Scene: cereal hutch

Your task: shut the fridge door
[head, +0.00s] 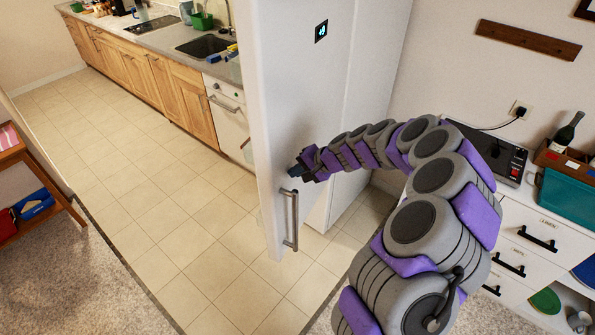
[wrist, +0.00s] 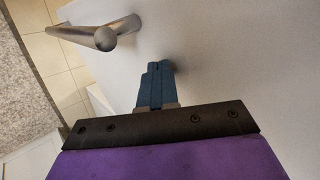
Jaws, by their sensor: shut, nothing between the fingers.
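The white fridge door (head: 290,95) stands ajar, swung out from the fridge body (head: 345,195) toward me. A grey vertical bar handle (head: 295,222) is on the lower part of its outer face, near the free edge. The handle also shows at the upper left of the wrist view (wrist: 105,37). My gripper (head: 296,172) is just above the handle, at the door's outer face. In the wrist view its blue fingers (wrist: 157,70) are together and empty, pointing at the white door surface (wrist: 230,60), beside the handle. I cannot tell whether the tips touch the door.
A kitchen counter (head: 165,85) with a sink (head: 203,46) runs along the back left. A white drawer cabinet (head: 535,235) stands at the right, with a microwave-like appliance (head: 490,152) and a teal bin (head: 565,200) on top. The tiled floor (head: 150,200) left of the door is clear.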

